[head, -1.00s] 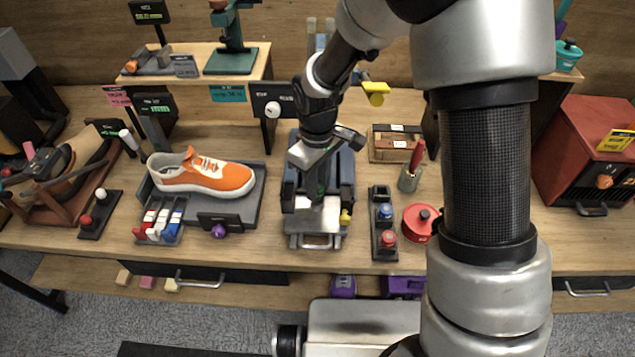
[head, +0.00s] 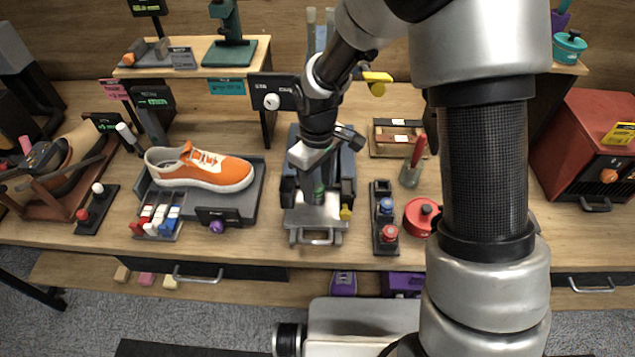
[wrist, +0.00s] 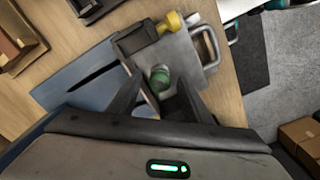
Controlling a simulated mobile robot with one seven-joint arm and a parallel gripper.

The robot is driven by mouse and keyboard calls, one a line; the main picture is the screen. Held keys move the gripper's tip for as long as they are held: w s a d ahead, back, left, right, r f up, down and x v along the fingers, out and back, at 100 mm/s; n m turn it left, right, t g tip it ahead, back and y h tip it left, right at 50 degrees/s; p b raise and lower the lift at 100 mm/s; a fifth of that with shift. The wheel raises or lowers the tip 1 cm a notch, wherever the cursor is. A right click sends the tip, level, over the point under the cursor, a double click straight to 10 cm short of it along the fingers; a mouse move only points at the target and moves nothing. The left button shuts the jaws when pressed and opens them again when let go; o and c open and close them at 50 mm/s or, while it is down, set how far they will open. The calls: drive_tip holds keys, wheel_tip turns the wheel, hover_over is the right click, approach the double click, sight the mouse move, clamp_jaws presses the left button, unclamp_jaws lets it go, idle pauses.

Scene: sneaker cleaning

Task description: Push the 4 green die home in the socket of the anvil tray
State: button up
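The green die (head: 319,194) is a small upright cylinder on the silver anvil tray (head: 322,226), at the front of the blue-grey press (head: 293,160). The wrist view also shows the die (wrist: 160,78) on the tray (wrist: 187,50). My gripper (head: 317,183) points down over the tray. In the wrist view my gripper (wrist: 160,84) is open, with one dark finger on each side of the die and visible gaps. The socket under the die is hidden, so I cannot tell how deep it sits.
A yellow knob (head: 346,212) stands at the tray's right side. An orange sneaker (head: 203,167) rests on a grey stand to the left. A rack with blue and red knobs (head: 386,216) and a red pot (head: 421,216) stand to the right.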

sight(317, 188)
wheel_tip(317, 188, up, 8)
drive_tip(key=shift+f, duration=0.2)
idle(0.4)
drive_tip(key=shift+s+f, duration=0.1)
idle(0.4)
